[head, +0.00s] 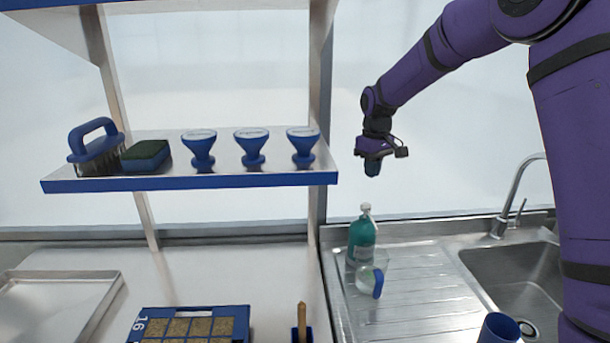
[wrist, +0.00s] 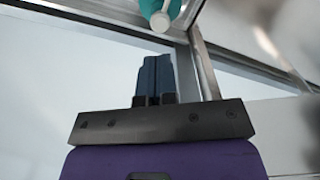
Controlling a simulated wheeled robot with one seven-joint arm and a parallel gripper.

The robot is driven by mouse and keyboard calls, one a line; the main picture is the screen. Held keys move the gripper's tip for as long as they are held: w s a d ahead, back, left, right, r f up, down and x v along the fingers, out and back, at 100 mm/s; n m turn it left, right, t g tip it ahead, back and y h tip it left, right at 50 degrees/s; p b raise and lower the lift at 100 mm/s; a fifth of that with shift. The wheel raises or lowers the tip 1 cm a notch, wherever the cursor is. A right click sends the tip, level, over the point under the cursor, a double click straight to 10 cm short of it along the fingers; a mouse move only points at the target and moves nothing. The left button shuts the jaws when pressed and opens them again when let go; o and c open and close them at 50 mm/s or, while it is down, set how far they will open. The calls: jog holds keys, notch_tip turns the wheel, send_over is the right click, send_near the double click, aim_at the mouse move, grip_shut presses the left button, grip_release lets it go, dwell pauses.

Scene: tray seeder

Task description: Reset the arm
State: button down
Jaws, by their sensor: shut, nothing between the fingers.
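My gripper (head: 373,168) hangs from my purple arm at the upper right in the head view, pointing down above the draining board. It is apart from everything below it. In the wrist view my gripper (wrist: 157,60) shows its two dark blue fingers side by side, pressed together with nothing between them. A teal bottle (head: 362,238) with a pale cap stands on the draining board below my gripper. The bottle (wrist: 165,10) also shows at the top edge of the wrist view, apart from the fingers.
A seed tray (head: 240,312) lies below. The sink (head: 510,270) and faucet (head: 515,195) are at the right. The air around my gripper is clear.

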jog(key=s+d+r+m+t, duration=0.1)
jog(key=s+d+r, duration=0.1)
jog(key=s+r, duration=0.7)
jog(key=s+d+r+m+t, duration=0.2)
jog(key=s+r, duration=0.4)
jog(key=s, duration=0.6)
jog(key=s+d+f+m+t, duration=0.1)
jog(key=s+d+m+t, duration=0.1)
jog(key=s, duration=1.9)
jog(key=shift+d+f+m, duration=0.15)
jog(key=shift+d+m, duration=0.15)
jog(key=shift+m, duration=0.1)
